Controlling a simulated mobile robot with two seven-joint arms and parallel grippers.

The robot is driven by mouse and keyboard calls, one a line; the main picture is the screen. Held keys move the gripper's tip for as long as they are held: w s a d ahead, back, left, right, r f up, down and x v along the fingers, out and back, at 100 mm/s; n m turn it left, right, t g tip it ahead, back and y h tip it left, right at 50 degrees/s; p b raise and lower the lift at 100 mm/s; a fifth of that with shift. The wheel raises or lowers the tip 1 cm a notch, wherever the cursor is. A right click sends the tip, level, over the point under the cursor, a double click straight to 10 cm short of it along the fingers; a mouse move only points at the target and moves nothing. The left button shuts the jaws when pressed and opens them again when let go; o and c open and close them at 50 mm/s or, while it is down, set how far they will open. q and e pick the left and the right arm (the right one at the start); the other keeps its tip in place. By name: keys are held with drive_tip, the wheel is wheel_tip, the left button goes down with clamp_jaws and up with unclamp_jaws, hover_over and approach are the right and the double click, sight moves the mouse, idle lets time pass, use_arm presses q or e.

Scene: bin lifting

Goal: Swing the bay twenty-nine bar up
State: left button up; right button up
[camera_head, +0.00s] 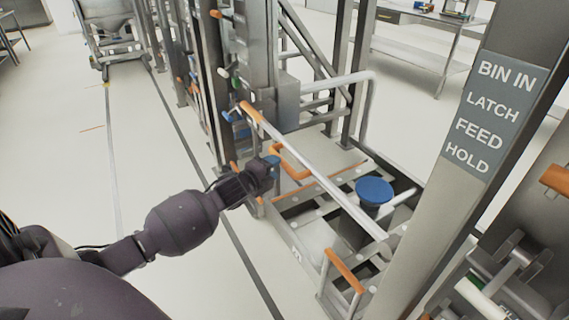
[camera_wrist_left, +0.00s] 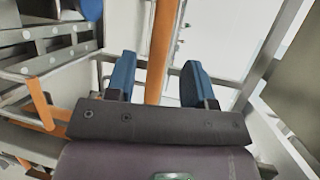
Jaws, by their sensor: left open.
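A long pale metal bar (camera_head: 318,174) with an orange grip (camera_head: 251,113) at its upper left end slopes down to the right across the front of a bay. No bay number is readable on it. My left gripper (camera_head: 271,164) is below and to the left of the bar, near a bent orange handle (camera_head: 284,154). In the left wrist view the blue fingers of my left gripper (camera_wrist_left: 158,82) are apart. An orange length (camera_wrist_left: 163,45) shows beyond and between them; I cannot tell which part it is, or its distance. My right gripper is out of view.
A blue round-topped post (camera_head: 374,190) stands behind the bar. A sign post (camera_head: 483,112) reading BIN IN, LATCH, FEED, HOLD rises at right. An orange-topped rail (camera_head: 345,270) is at the front. The floor (camera_head: 150,140) at left is clear.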

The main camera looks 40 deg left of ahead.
use_arm(q)
drive_tip(key=w, duration=0.2)
drive_tip(key=w+f+b, duration=0.1)
drive_tip(key=w, duration=0.1)
drive_tip(key=shift+w, duration=0.75)
drive_tip(key=shift+c, duration=0.2)
clamp_jaws()
